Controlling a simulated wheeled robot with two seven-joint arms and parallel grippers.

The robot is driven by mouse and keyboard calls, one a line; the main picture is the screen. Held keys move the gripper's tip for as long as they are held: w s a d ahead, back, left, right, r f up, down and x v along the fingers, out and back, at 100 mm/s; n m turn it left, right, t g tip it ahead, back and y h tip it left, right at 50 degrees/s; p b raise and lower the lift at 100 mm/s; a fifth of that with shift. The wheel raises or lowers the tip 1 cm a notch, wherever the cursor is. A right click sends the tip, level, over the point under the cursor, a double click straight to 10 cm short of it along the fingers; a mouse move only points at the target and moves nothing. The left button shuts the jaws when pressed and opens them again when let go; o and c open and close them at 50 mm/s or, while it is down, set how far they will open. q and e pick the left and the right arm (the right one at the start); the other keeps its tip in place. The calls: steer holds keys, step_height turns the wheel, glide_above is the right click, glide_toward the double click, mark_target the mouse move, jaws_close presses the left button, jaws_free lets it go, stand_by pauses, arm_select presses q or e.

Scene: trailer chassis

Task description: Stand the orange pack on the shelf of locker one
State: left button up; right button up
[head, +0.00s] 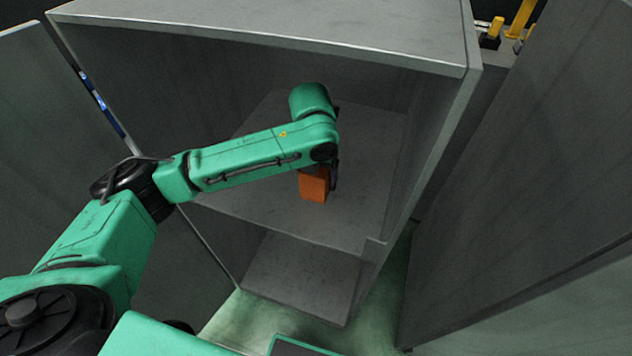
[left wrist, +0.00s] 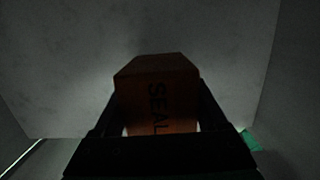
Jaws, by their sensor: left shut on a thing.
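The orange pack (head: 313,186) is inside the grey locker, at the shelf (head: 362,205). My left gripper (head: 333,176) reaches in from the left and is shut on the pack. In the left wrist view the pack (left wrist: 158,90) sits between the dark fingers of the gripper (left wrist: 160,125), with dark lettering on its face. The pack looks upright in the head view. I cannot tell whether its base touches the shelf. The gripper's fingers are partly hidden by my arm and the pack. My right gripper is not in view.
The locker's top panel (head: 290,22) is above my arm, and its side wall (head: 425,140) stands to the right of the pack. A lower compartment (head: 300,275) lies below the shelf. Large grey panels stand at the left (head: 45,130) and right (head: 530,170). The shelf around the pack looks clear.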

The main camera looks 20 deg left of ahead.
arm_select(q)
steer(key=shift+f, duration=0.65)
steer(key=o, duration=1.6)
steer(key=shift+f, duration=0.15)
steer(key=shift+c, duration=0.2)
steer(key=r, duration=0.4)
steer(key=s+r+p, duration=0.1)
steer(key=r, duration=0.3)
steer(key=s+r, duration=0.1)
steer(key=r, duration=0.3)
steer(key=shift+r+p, duration=0.1)
steer(key=shift+p, duration=0.2)
